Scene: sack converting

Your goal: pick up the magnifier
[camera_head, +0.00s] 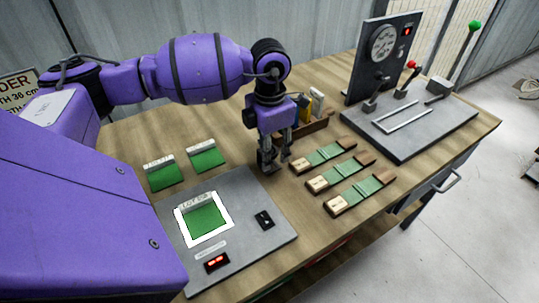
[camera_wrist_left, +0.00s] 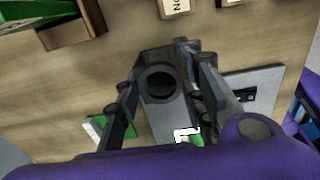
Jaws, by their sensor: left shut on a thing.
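The magnifier (camera_wrist_left: 160,82) is a small dark piece with a round lens in a thick ring, seen in the left wrist view between my left fingers. My left gripper (camera_wrist_left: 160,95) is shut on it. In the head view my left gripper (camera_head: 268,162) points down over the wooden bench, between the grey plate and the strips in wooden holders. The magnifier is hard to make out there among the dark fingers. Whether it touches the bench is not clear. My right gripper is not in view.
A grey plate (camera_head: 270,245) carries a white-framed green swatch (camera_head: 205,219), a black switch (camera_head: 264,220) and a red display (camera_head: 216,262). Two green swatches lie behind it. Three green strips (camera_head: 331,152) lie right. A gauge machine (camera_head: 420,128) with levers stands at the far right.

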